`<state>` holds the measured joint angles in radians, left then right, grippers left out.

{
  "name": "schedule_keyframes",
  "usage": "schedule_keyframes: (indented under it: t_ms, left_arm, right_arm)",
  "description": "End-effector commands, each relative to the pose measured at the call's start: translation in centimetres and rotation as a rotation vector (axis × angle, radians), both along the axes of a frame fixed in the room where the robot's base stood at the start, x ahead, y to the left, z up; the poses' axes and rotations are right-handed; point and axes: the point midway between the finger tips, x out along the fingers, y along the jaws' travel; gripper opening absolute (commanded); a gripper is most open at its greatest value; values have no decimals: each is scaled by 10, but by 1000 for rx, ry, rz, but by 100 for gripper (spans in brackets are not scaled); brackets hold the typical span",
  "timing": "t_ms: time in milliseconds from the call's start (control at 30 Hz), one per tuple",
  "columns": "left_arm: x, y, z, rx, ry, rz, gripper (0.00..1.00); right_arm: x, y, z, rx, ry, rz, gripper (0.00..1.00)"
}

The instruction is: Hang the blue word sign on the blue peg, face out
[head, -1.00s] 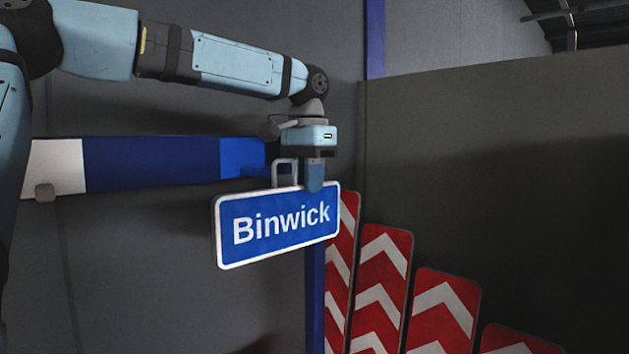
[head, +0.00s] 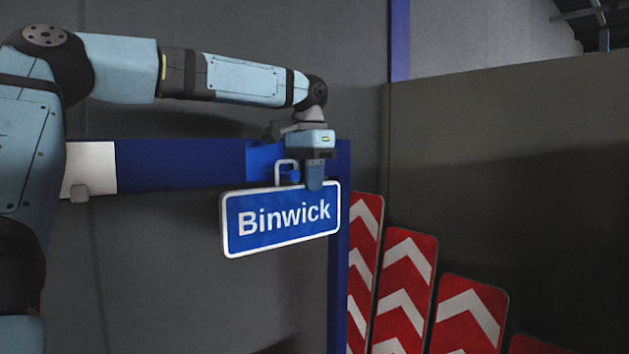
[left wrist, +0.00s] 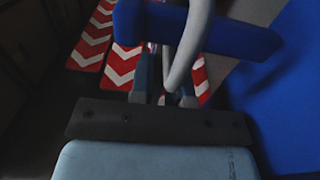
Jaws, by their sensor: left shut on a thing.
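The blue word sign (head: 282,219), white-edged and reading "Binwick", hangs upright in the head view, its face toward the camera and slightly angled. A grey hanger loop (head: 279,171) stands on its top edge and also shows in the left wrist view (left wrist: 190,48). My left gripper (head: 315,183) is shut on the sign's top edge, right of the loop; its fingers show in the left wrist view (left wrist: 165,92). The blue peg (head: 290,177) appears at the loop's opening. In the left wrist view the peg (left wrist: 235,36) crosses behind the loop; I cannot tell whether it passes through. My right gripper is out of view.
A wall rail (head: 180,163) with white and blue panels runs behind the sign, joining a blue post (head: 338,270). Red and white chevron boards (head: 403,290) lean at the lower right before a dark partition (head: 520,180). Space below the sign is clear.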

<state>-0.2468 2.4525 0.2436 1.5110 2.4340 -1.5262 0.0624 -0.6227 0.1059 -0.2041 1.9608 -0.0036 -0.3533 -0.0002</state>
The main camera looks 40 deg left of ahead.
Motion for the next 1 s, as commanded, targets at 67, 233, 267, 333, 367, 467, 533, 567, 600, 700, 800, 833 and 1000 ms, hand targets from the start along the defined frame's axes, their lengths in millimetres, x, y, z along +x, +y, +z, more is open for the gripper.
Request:
schedule_keyframes:
  t_ms: [67, 233, 267, 333, 367, 467, 533, 567, 600, 700, 800, 833, 1000]
  left_arm:
    - [0, 1, 0, 0, 0, 0, 0]
    - [0, 1, 0, 0, 0, 0, 0]
    - [0, 1, 0, 0, 0, 0, 0]
    - [0, 1, 0, 0, 0, 0, 0]
    - [0, 1, 0, 0, 0, 0, 0]
    - [0, 1, -1, 0, 0, 0, 0]
    - [0, 1, -2, 0, 0, 0, 0]
    - [0, 1, -2, 0, 0, 1, 0]
    - [0, 1, -3, 0, 0, 1, 0]
    - [0, 1, -5, 0, 0, 1, 0]
    - [0, 1, -7, 0, 1, 1, 0]
    - [0, 1, -8, 0, 1, 1, 0]
    - [0, 1, -11, 0, 1, 0, 0]
  right_arm:
    - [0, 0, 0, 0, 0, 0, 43]
    - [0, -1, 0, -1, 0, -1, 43]
    - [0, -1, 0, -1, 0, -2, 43]
    - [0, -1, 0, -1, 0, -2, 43]
    - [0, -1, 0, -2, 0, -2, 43]
    - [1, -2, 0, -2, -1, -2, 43]
    - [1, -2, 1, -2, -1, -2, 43]
    - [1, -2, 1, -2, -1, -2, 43]
    - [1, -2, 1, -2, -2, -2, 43]
    - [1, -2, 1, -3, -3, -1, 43]
    - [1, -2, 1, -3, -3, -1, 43]
    - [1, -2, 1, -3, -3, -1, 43]
    - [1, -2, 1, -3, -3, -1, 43]
